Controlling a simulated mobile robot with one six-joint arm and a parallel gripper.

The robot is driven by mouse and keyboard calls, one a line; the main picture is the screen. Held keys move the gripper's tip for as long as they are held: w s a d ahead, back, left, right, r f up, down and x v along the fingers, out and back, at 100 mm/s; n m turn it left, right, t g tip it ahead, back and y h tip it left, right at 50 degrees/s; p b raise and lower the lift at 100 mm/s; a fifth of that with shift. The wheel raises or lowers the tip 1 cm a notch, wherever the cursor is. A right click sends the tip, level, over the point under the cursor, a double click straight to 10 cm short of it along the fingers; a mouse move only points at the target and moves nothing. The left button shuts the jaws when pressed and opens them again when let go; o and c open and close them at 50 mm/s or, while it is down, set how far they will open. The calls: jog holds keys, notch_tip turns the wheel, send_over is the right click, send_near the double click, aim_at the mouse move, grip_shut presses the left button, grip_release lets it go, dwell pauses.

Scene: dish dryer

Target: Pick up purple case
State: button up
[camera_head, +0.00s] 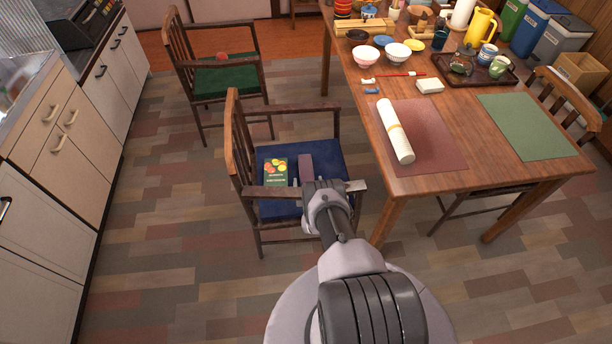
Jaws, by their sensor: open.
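The purple case (305,166) is a dull purple, narrow block on the blue seat of the near wooden chair (268,208). Its near end is partly hidden by my gripper. My gripper (307,182) is open, reaching over the seat at the near end of the case. The picture is too small to tell whether its fingers are beside the case or above it, and no contact can be made out.
A green box with a fruit picture (276,172) lies on the seat left of the case. The chair's armrests and back stand around it. The wooden table (456,180), with a rolled white item (397,135), stands to the right. Floor is clear at left.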

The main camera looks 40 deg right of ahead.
aim_at(307, 178)
jog(key=b+x, duration=0.4)
jog(key=x, duration=0.1)
jog(key=shift+f, duration=0.2)
jog(key=shift+w+d, duration=0.1)
jog(key=shift+w, duration=0.1)
jog(key=shift+r, duration=0.25)
jog(key=c, duration=1.5)
